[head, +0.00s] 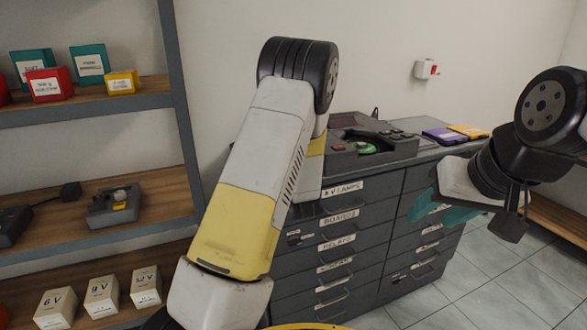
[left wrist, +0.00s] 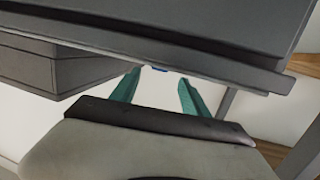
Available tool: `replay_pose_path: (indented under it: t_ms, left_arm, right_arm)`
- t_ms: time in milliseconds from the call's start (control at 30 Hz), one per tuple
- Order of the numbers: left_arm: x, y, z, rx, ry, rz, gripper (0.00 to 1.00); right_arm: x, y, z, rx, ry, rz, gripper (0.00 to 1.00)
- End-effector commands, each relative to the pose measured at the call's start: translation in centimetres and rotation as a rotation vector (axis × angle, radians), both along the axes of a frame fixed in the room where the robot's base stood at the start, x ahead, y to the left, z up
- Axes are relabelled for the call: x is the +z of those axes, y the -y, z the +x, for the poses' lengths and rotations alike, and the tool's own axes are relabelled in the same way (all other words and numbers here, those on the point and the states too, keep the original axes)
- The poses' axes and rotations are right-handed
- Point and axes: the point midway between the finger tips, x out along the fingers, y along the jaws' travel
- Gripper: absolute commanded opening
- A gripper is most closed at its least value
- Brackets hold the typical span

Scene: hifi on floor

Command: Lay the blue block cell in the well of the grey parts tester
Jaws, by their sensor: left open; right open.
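A dark grey device (head: 395,142) with a green round piece (head: 364,148) stands on the drawer cabinet. Another grey device (head: 115,208) with a yellow patch is on the middle shelf. I cannot tell which one is the parts tester, and no well shows clearly. I cannot make out the blue block cell for sure. In the left wrist view a tiny blue bit (left wrist: 158,69) shows at a grey edge, beyond my open, empty left gripper (left wrist: 158,88). In the head view the left gripper is hidden. My right gripper (head: 440,210) is open in front of the cabinet's right side.
The drawer cabinet (head: 335,235) has several labelled drawers. A purple flat item (head: 443,136) and an orange one (head: 468,131) lie on its top. The shelf unit at left holds voltage-marked blocks (head: 101,296) and coloured boxes (head: 88,65). Tiled floor (head: 485,285) is free at lower right.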

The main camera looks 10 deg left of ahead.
Motion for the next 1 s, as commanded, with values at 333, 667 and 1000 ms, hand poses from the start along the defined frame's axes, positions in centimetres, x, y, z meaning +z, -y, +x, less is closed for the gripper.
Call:
replay_pose_path:
  t_ms: [333, 667, 1000]
  left_arm:
    - [-1.0, -1.9, 3.9, -0.001, 0.000, 0.000, 0.54]
    - [-1.0, -1.9, 4.1, -0.001, -0.001, -0.001, 0.38]
    - [-1.0, -1.9, 4.0, -0.001, -0.001, -0.001, 0.00]
  right_arm:
    - [0.0, 0.0, 0.0, 0.000, 0.000, 0.000, 0.46]
    - [0.0, 0.0, 0.0, 0.000, 0.000, 0.000, 0.46]
    - [0.0, 0.0, 0.0, 0.000, 0.000, 0.000, 0.46]
